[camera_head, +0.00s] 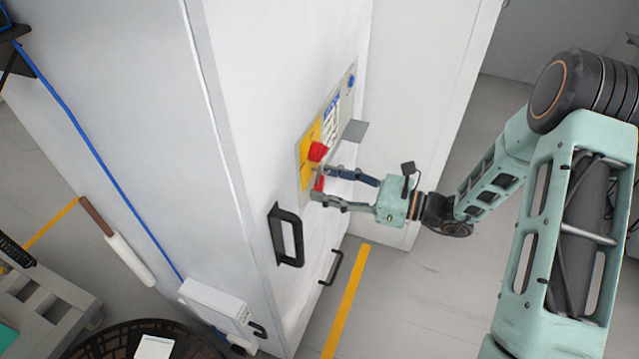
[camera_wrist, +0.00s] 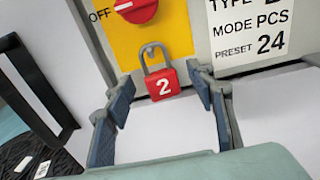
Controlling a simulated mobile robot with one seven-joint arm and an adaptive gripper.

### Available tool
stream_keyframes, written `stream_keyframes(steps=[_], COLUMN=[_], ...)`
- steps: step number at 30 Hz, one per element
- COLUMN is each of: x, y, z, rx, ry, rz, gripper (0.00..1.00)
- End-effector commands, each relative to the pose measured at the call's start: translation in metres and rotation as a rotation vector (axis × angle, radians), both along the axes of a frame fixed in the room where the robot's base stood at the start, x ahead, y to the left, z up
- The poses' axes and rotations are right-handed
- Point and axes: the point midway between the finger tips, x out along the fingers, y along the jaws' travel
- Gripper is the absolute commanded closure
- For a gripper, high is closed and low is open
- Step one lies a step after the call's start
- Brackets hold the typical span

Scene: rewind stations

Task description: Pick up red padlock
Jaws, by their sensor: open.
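My gripper (camera_wrist: 165,112) is open, with one finger on each side of the padlock and visible gaps on both sides. In the head view the padlock (camera_head: 319,184) is small and lies between the fingertips of my gripper (camera_head: 320,184), close to the cabinet panel. I cannot tell whether the shackle passes through the knob or its plate.
The panel sits on a tall white cabinet (camera_head: 260,60) with a label plate (camera_wrist: 255,30) beside the knob. A black handle (camera_head: 287,236) sticks out below the panel. A small grey shelf (camera_head: 354,131) juts out to the right. The floor right of the cabinet is open.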

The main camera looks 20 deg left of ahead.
Motion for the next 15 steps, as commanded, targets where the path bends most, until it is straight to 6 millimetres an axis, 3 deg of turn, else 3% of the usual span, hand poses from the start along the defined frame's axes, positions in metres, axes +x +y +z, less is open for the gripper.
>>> stream_keyframes(steps=[2, 12, 15], x=[0.0001, 0.0001, 0.0001], y=[-0.0002, -0.0004, -0.0004], z=[0.0001, 0.0001, 0.0004], rx=[0.0, 0.0, 0.001], ry=[0.0, 0.0, 0.0], rz=[0.0, 0.0, 0.0], gripper=[0.52, 0.89, 0.95])
